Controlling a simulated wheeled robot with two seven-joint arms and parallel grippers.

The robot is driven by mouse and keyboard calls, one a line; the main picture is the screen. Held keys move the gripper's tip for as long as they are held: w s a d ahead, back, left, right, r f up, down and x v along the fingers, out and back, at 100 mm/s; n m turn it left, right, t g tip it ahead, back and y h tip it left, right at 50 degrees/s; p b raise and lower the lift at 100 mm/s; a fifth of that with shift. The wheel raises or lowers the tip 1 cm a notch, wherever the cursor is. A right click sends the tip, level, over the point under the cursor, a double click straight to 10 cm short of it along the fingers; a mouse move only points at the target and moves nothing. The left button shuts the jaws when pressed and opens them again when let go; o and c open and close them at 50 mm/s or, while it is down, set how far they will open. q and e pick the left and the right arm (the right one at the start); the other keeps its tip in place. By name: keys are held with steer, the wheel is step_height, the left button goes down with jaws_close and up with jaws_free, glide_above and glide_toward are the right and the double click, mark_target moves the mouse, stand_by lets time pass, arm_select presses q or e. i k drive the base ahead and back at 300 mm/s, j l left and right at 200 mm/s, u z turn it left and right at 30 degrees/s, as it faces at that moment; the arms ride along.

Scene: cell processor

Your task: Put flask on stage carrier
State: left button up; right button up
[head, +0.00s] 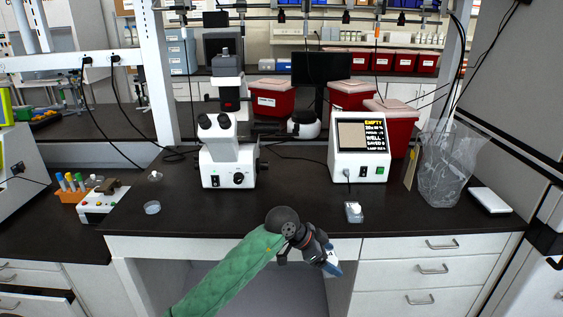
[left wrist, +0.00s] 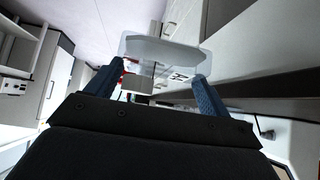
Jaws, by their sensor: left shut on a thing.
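My left gripper (head: 333,268) has blue fingertips and hangs in front of the bench's front edge, pointing down to the right. In the left wrist view its two blue fingers (left wrist: 160,92) are closed on the clear flask (left wrist: 165,50), which spans between and beyond their tips. The flask is hard to make out in the head view. A small pale, clear-topped item (head: 353,212) lies on the bench in front of the white processor (head: 345,172); I cannot tell whether it is the stage carrier. The processor's screen reads EMPTY. My right gripper is out of view.
A white microscope (head: 228,165) stands left of the processor. A clear bag (head: 445,165) and a white box (head: 490,200) are at right. Small round dishes (head: 152,208) and a tube rack (head: 72,195) are at left. The dark bench top (head: 270,205) between is clear.

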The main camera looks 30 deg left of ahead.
mark_target(275, 125)
steer(key=l+u, duration=0.15)
steer(key=u, duration=0.2)
steer(key=i+l+u, duration=0.15)
steer(key=u, duration=0.2)
steer(key=l+u, duration=0.2)
steer(key=u, duration=0.15)
steer(key=l+u, duration=0.2)
steer(key=l, duration=0.55)
steer(key=l+u, duration=0.2)
steer(key=l, duration=0.6)
steer(key=k+l+u, duration=0.2)
steer(key=l, duration=0.55)
steer(key=i+l, duration=0.05)
steer(key=i, duration=0.05)
